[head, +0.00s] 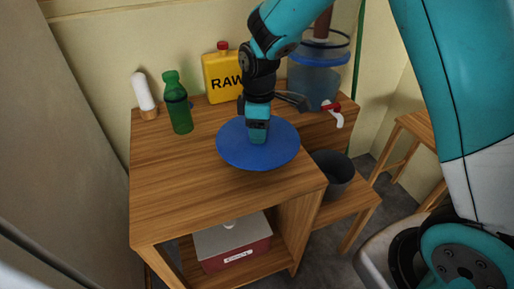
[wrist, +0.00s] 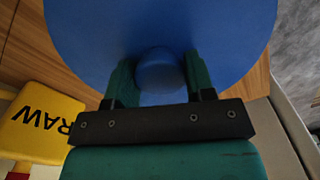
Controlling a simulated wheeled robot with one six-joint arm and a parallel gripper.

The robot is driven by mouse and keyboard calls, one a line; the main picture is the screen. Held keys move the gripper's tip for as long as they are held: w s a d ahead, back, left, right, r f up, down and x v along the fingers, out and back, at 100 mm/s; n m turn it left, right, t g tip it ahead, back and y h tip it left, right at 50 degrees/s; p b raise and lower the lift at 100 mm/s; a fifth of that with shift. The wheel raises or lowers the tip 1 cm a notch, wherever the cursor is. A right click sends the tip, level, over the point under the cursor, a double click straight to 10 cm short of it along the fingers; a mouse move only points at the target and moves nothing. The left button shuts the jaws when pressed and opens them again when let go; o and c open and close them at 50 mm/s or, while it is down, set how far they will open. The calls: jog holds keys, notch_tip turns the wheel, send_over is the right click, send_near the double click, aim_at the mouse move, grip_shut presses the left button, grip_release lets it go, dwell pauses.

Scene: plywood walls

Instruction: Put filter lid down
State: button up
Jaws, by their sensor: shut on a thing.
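The filter lid is a round blue disc (head: 232,153) with a round knob in its middle. In the head view it is over the right part of the wooden table top; I cannot tell whether it touches the wood. My gripper (head: 258,136) points down at the lid's centre. In the wrist view the lid (wrist: 95,35) fills the upper middle, and my gripper (wrist: 158,78) is shut on its blue knob, one green finger on each side. The blue filter bucket (head: 313,84) stands behind to the right, with its upper part partly hidden by my arm.
A yellow RAW jug (head: 222,78), a green bottle (head: 179,108) and a white-topped cylinder (head: 144,92) stand along the table's back. A red-and-white tap (head: 332,109) sticks out above a dark grey bin (head: 334,172). The table's front left (head: 175,195) is clear. A lidded red box (head: 236,252) sits below.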

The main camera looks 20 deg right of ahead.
aim_at(259, 147)
jog(key=shift+f, duration=3.3)
jog(key=shift+f, duration=0.1)
jog(key=o, duration=1)
jog(key=shift+c, duration=0.2)
notch_tip(259, 147, up, 12)
jog(key=shift+f, duration=0.2)
jog(key=shift+s+a+r, duration=0.15)
jog(key=shift+s+r, duration=0.3)
jog(key=shift+r, duration=0.15)
jog(key=shift+s+a+r, duration=0.15)
jog(key=shift+s+r, duration=0.25)
jog(key=shift+r, duration=0.15)
jog(key=s+a+r+m+y, duration=0.2)
jog(key=s+r+m, duration=0.1)
jog(key=s, duration=0.8)
jog(key=s+a+r+m+y, duration=0.2)
jog(key=s+r, duration=0.3)
jog(key=s, duration=0.7)
jog(key=shift+m, duration=0.4)
